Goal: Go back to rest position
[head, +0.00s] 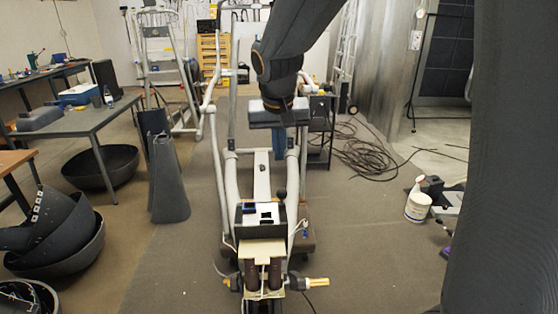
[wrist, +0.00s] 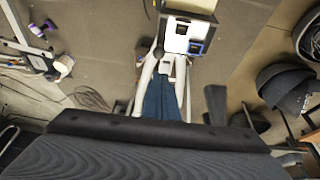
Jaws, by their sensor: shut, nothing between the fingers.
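The elliptical machine (head: 262,180) stands in the middle of the head view, with pale side rails and upright handle bars. Its front end carries a white and black box (head: 265,213). In the wrist view, this box (wrist: 188,30) shows at the top centre. My arm reaches in from the top of the head view. My gripper (head: 279,152) points down over the far part of the machine, its blue fingers partly hidden by the wrist. In the wrist view, my gripper (wrist: 162,80) is shut and empty. Whether it touches the machine cannot be told.
A grey table (head: 85,120) and black bowls (head: 60,245) stand on the left. Dark upright panels (head: 167,180) stand between table and machine. A step ladder (head: 165,65) is behind. Carpet is clear beside the machine.

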